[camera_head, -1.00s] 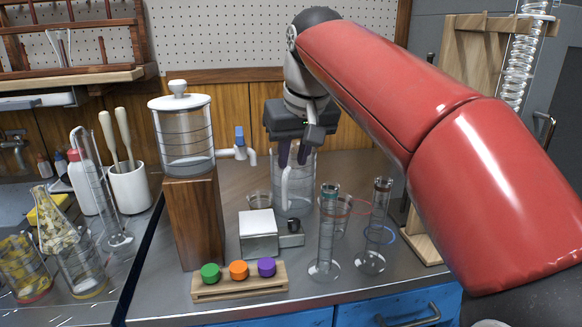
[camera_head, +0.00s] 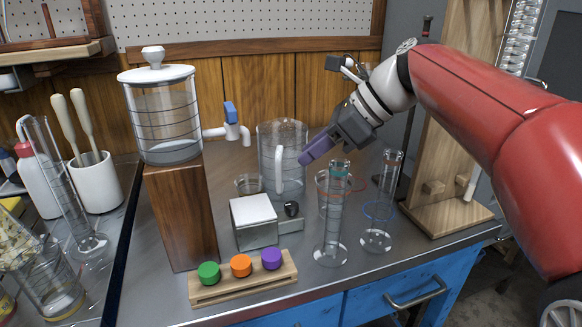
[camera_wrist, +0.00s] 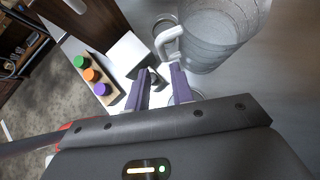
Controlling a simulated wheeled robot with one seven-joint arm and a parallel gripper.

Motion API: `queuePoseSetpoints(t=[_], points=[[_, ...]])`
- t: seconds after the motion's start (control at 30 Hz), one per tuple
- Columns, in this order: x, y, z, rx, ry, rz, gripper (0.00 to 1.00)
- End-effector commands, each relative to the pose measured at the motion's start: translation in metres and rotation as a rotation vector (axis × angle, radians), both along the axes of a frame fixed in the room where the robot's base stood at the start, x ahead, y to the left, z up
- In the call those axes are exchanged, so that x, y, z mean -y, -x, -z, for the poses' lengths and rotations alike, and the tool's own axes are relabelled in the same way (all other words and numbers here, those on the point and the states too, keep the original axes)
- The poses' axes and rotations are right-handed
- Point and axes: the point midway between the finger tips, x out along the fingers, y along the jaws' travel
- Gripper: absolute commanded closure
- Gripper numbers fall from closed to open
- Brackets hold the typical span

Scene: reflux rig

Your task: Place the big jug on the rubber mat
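The big jug (camera_head: 297,150) is a tall clear glass vessel with a white handle, upright on the steel counter behind the small balance. It also shows in the wrist view (camera_wrist: 218,38), its handle just beyond my fingertips. My gripper (camera_head: 304,158) is tilted at the jug's right side, its purple fingers pointing down and left. In the wrist view my fingers (camera_wrist: 160,72) are apart with nothing held between them. I cannot make out a rubber mat in either view.
Two slim glass cylinders (camera_head: 333,225) (camera_head: 380,205) and a small beaker stand in front of my gripper. The balance (camera_head: 254,222), capped rack (camera_head: 242,280) and dispenser on a wooden block (camera_head: 182,215) are left. A wooden stand (camera_head: 450,215) is right.

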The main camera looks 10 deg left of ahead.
Motion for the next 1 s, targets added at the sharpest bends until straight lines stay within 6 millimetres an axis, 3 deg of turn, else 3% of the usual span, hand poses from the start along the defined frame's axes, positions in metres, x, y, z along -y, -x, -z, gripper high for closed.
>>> queuePoseSetpoints(t=[0.6,0.87,1.0], points=[[-0.054,-0.005,0.051,-0.010,-0.002,0.007,0.77],[-0.056,-0.005,0.053,-0.010,-0.002,0.007,0.77],[-0.056,-0.005,0.053,-0.010,-0.002,0.007,0.91]])
